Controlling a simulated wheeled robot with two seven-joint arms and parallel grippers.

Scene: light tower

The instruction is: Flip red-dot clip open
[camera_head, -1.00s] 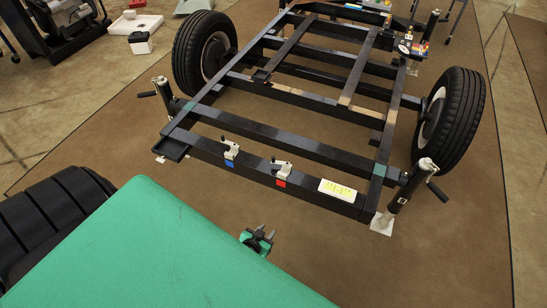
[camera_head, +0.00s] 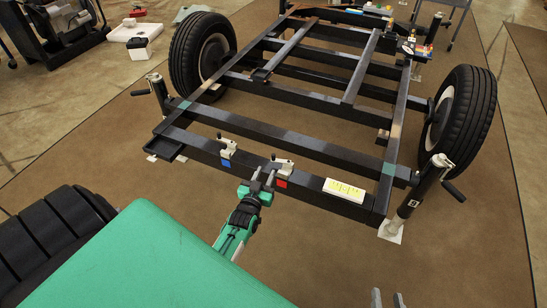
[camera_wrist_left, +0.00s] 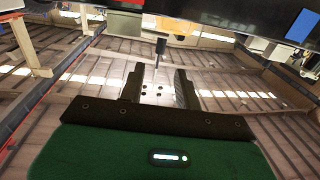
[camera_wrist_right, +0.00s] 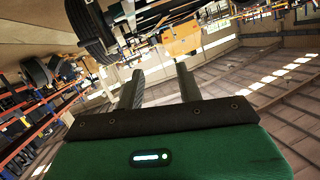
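The red-dot clip (camera_head: 283,164) is a small pale toggle clip on the frame's front beam, above a red square (camera_head: 281,184). My left gripper (camera_head: 262,177) is at the beam, just left of the red square and close to the clip. In the left wrist view my left gripper (camera_wrist_left: 159,84) has its fingers apart, with a dark lever tip (camera_wrist_left: 160,46) lined up just beyond the gap. Contact cannot be told. My right gripper (camera_head: 388,299) shows at the bottom edge, away from the clip; the right wrist view (camera_wrist_right: 157,82) shows it open and empty.
A blue-square clip (camera_head: 227,146) sits left on the same beam. A white box with yellow marks (camera_head: 344,189) is to the right. A jack with a crank (camera_head: 413,195) stands at the frame's right corner. Brown mat (camera_head: 330,245) in front is clear.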

